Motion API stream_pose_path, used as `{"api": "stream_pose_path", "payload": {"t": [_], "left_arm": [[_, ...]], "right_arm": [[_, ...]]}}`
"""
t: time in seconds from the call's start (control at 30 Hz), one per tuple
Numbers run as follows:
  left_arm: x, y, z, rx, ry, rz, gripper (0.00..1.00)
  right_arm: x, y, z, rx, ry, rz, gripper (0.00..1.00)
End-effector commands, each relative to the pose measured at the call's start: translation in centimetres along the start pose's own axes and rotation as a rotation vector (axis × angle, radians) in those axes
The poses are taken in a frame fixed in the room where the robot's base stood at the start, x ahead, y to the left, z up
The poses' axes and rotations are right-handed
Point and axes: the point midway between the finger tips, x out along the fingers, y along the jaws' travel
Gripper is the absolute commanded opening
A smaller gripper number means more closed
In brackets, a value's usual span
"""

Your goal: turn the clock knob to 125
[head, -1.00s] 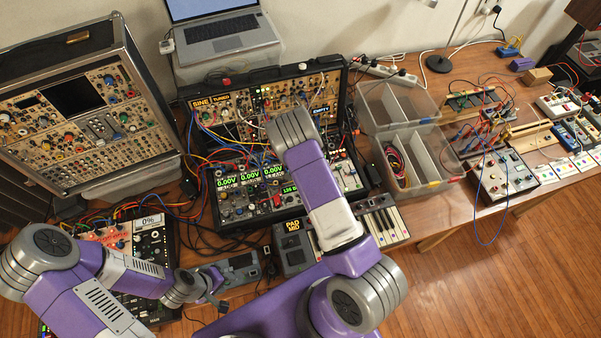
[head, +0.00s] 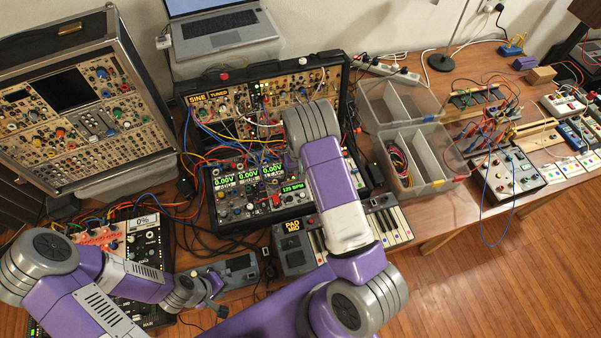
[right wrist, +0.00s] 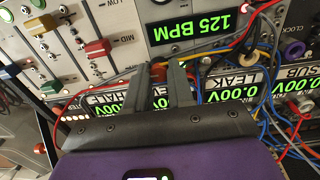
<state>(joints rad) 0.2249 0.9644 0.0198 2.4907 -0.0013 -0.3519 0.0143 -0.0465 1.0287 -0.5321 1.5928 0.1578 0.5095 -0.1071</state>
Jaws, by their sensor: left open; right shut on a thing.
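The clock display (head: 292,188) on the modular synth case is lit green and reads 125 BPM. It also shows upside down in the right wrist view (right wrist: 198,27). In that view my right gripper (right wrist: 167,72) is shut beside the display. A bit of red shows between its fingertips; the clock knob they are shut on is mostly hidden. In the head view my right arm covers this gripper. My left gripper (head: 216,295) is open and empty, low at the left, near a small grey box.
Patch cables (right wrist: 262,75) run close around the right fingers. Slider caps (right wrist: 97,48) stand beside them. A small keyboard (head: 388,225) lies in front of the case. Clear plastic bins (head: 430,150) stand to its right.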

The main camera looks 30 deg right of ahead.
Motion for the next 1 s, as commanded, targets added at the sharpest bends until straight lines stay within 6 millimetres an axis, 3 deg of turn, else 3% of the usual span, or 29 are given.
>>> {"api": "stream_pose_path", "payload": {"t": [0.47, 0.5, 0.67, 1.0], "left_arm": [[0.12, -0.05, -0.01, 0.0, 0.0, 0.0, 0.43], [0.12, -0.05, -0.01, 0.0, 0.0, 0.0, 0.43], [0.13, -0.05, -0.01, 0.0, 0.0, 0.0, 0.43], [0.13, -0.05, -0.01, 0.0, 0.0, 0.0, 0.43]], "right_arm": [[-0.06, 0.03, -0.02, -0.02, 0.001, 0.0, 0.0], [-0.06, 0.03, -0.02, -0.02, 0.001, 0.0, 0.24], [-0.05, 0.02, -0.02, -0.02, 0.001, 0.0, 0.48], [-0.49, 0.0, -0.06, -0.02, 0.002, 0.0, 0.48]]}}
